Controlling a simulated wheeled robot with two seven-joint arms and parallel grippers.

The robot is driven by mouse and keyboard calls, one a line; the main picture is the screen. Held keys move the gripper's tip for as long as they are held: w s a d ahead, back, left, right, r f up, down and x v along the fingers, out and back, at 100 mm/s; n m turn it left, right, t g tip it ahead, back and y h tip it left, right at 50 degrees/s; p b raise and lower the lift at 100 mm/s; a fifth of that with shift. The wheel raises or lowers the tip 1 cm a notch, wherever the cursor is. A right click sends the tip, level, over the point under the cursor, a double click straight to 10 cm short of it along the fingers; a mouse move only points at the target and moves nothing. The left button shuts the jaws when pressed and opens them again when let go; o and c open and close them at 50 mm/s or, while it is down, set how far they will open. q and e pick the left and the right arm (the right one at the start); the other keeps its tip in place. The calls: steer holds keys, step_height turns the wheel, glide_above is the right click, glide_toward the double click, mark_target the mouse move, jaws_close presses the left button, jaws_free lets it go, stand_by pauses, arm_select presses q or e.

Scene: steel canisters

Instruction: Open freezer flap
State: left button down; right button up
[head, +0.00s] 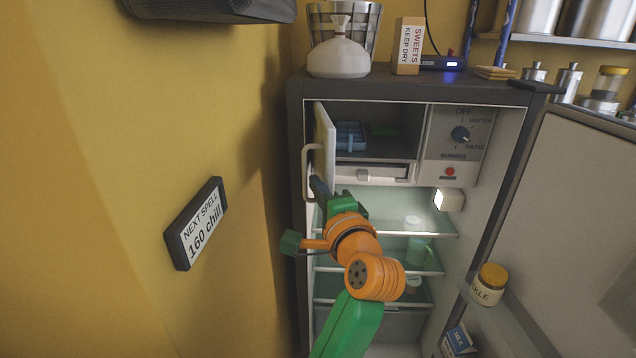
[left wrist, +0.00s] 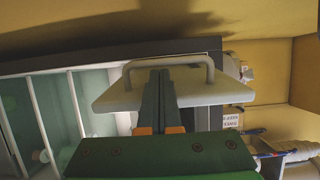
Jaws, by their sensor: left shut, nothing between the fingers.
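The white freezer flap (head: 325,148) stands swung open at the left side of the freezer compartment (head: 385,130), seen nearly edge-on. Its pale bar handle (head: 306,172) faces the yellow wall. In the left wrist view the flap (left wrist: 108,98) is a white plate with the handle (left wrist: 185,60) along its upper edge. My left gripper (head: 317,186) is at the flap's lower part, by the handle. Its fingers (left wrist: 161,76) are shut together and empty, overlapping the flap in the wrist view; I cannot tell if they touch it. My right gripper is not in view.
The fridge body (head: 294,130) stands close to the yellow wall, leaving a narrow gap at left. Its main door (head: 585,190) is open at right, with a yellow-lidded jar (head: 489,284) on its shelf. A control knob (head: 461,134) sits beside the freezer. Glass shelves (head: 440,228) lie below.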

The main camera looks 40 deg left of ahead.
arm_select(q)
steer(key=shift+s+d+r, duration=0.1)
steer(key=shift+s+d, duration=0.05)
steer(key=shift+s, duration=0.1)
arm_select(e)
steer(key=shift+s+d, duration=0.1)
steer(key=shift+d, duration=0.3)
arm_select(q)
steer(key=s+a+b, duration=0.2)
steer(key=s+a, duration=0.1)
steer(key=a, duration=0.3)
steer(key=shift+s+a, duration=0.25)
steer(key=shift+s, duration=0.15)
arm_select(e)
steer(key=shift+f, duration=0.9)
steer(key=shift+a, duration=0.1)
